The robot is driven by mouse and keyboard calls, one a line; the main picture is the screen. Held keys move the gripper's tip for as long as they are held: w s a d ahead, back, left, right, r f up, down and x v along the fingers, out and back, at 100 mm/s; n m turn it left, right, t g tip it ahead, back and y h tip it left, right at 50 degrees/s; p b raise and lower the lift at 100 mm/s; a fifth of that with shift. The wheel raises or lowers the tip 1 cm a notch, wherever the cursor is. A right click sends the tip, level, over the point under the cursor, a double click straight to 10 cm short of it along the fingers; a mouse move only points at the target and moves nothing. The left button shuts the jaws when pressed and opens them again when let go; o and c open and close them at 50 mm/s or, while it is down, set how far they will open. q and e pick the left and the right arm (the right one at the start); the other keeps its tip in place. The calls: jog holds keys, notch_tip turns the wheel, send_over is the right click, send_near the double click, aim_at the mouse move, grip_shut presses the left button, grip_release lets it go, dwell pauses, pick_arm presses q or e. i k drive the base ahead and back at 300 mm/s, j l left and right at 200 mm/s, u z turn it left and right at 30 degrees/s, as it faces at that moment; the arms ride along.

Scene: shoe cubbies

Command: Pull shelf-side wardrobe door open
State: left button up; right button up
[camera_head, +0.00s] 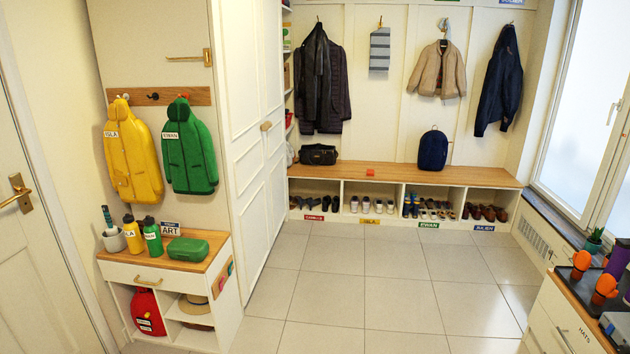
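The tall white wardrobe stands left of centre, with two panelled doors side by side. The shelf-side door (273,110) is the farther one, next to the narrow open shelf (288,90). The nearer door (240,110) is on its left. Both doors look closed, with their fronts in line. A small wooden-coloured handle (266,126) shows at mid height near the seam between them. Whether it is one handle or two is too small to tell. Neither of my grippers is in view.
The tiled floor (350,290) before the wardrobe is clear. A bench (480,176) with shoe cubbies runs along the back wall. A low cabinet (120,270) with bottles stands at the left front. A cabinet labelled HATS (560,315) stands at the right front.

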aim_at(234, 25)
jog(key=i, duration=2)
